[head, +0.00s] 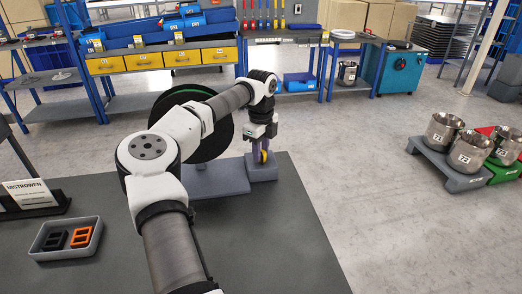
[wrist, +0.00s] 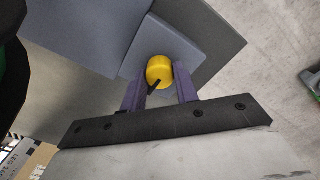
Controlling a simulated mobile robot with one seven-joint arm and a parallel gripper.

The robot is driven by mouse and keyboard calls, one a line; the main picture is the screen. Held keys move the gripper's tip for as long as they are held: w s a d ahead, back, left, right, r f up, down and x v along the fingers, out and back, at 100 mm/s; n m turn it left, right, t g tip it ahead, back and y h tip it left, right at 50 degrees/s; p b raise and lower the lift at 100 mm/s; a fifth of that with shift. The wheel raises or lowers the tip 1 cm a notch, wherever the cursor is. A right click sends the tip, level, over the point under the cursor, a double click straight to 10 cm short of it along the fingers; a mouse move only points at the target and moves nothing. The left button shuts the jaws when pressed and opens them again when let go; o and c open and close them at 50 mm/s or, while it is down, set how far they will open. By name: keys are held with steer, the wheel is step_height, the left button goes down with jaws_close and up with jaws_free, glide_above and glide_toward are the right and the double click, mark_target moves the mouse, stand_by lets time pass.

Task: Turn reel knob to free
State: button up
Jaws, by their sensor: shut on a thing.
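The yellow reel knob (head: 263,156) sits on a grey-blue block at the far right corner of the table. My gripper (head: 262,148) reaches down over the knob. In the wrist view its two purple fingers (wrist: 160,88) stand on either side of the knob and are shut on it. The large black reel (head: 205,120) with a green ring stands upright behind my arm, partly hidden. Any markings around the knob cannot be made out.
A grey tray (head: 64,250) with a black and an orange part lies at the table's left, by a sign (head: 32,192). The table's front middle (head: 270,250) is clear. Steel pots (head: 468,152) stand on a cart on the floor at right. Workbenches line the back.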

steer(key=shift+r, duration=0.1)
stand_by(0.3)
steer(key=o, duration=1)
step_height(320, 180, up, 14)
steer(key=shift+f+b, duration=0.1)
steer(key=shift+b, duration=0.65)
